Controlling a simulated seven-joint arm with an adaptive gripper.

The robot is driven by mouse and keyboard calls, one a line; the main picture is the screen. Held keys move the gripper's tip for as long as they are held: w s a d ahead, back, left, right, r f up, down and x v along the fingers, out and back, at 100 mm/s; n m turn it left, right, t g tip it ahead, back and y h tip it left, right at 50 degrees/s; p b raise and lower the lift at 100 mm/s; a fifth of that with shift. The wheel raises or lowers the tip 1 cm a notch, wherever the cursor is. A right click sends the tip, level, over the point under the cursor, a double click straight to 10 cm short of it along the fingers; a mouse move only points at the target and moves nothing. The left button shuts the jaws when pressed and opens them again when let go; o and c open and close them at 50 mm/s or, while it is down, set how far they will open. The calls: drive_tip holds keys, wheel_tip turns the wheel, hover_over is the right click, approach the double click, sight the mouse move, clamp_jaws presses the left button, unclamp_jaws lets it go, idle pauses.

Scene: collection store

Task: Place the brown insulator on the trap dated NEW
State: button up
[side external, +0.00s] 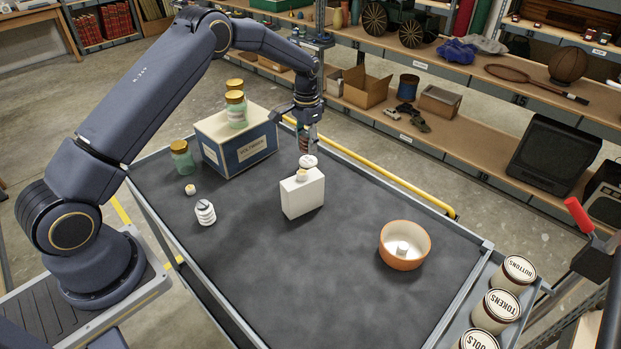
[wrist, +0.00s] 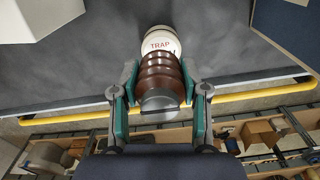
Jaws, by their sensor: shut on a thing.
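My gripper (wrist: 160,92) is shut on the brown ribbed insulator (wrist: 160,72), with one finger on each side of it. In the side external view my gripper (side external: 306,132) points down behind the white block. A round white trap (wrist: 160,42) lies just beyond the insulator in the wrist view, marked TRAP; the insulator hides most of its second line, so I cannot read the date. The trap (side external: 308,160) shows partly above the white block in the side view. Whether the insulator touches it I cannot tell.
The white block (side external: 304,196) stands close in front. A labelled box (side external: 240,150) with jars (side external: 236,110) is to the left. A white insulator (side external: 205,212), a green jar (side external: 181,158) and an orange bowl (side external: 405,262) stand on the dark tabletop (side external: 290,280). The front middle is clear.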

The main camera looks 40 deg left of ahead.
sight(308, 160)
drive_tip(key=shift+w+f, duration=0.25)
drive_tip(key=shift+f, duration=1.6)
drive_tip(key=shift+f, duration=0.15)
drive_tip(key=o, duration=1.2)
